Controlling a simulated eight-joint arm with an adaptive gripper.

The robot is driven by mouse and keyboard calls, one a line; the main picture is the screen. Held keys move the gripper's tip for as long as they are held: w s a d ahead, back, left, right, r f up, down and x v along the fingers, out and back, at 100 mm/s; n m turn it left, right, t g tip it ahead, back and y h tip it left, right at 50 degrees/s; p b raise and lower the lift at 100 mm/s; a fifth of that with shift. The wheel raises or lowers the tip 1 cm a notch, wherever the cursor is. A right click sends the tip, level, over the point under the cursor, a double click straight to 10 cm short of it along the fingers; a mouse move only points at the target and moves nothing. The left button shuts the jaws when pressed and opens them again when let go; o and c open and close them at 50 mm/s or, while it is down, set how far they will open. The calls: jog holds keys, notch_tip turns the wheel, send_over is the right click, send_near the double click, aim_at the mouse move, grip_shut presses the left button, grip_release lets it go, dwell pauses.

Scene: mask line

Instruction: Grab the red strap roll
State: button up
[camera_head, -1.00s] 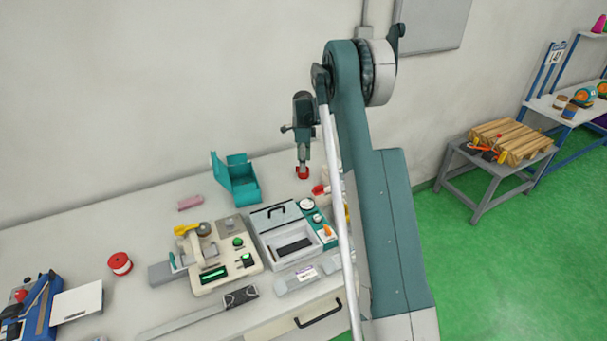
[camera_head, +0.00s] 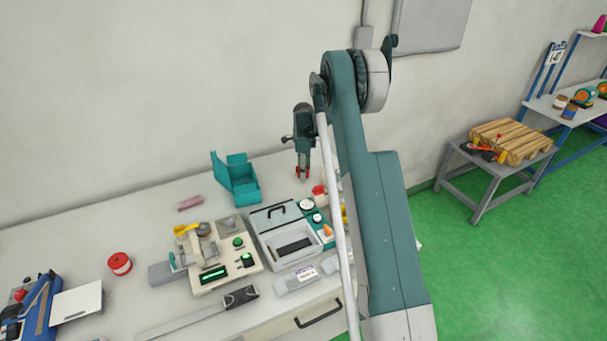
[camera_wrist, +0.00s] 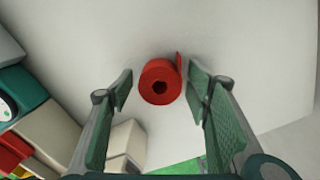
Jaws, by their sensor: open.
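The red strap roll (camera_wrist: 157,85) lies on the pale table top, with a short loose end at its upper right in the wrist view. In the head view it shows as small red patches (camera_head: 297,171), mostly hidden behind my gripper (camera_head: 303,177). In the wrist view my gripper (camera_wrist: 161,92) is open, with a green finger pad on each side of the roll and visible gaps between pads and roll. I cannot tell whether the tips are fully down at its height.
A teal open bin (camera_head: 238,182) and a grey toolbox (camera_head: 287,240) stand near my gripper. A beige device (camera_head: 217,262) is further left. Another red spool (camera_head: 120,263) stands at the left. A red-capped container (camera_head: 319,190) is close on the right.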

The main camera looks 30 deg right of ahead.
jog(key=shift+c, duration=0.5)
jog(key=c, duration=0.9)
jog(key=shift+r, duration=0.1)
jog(key=shift+r, duration=4.95)
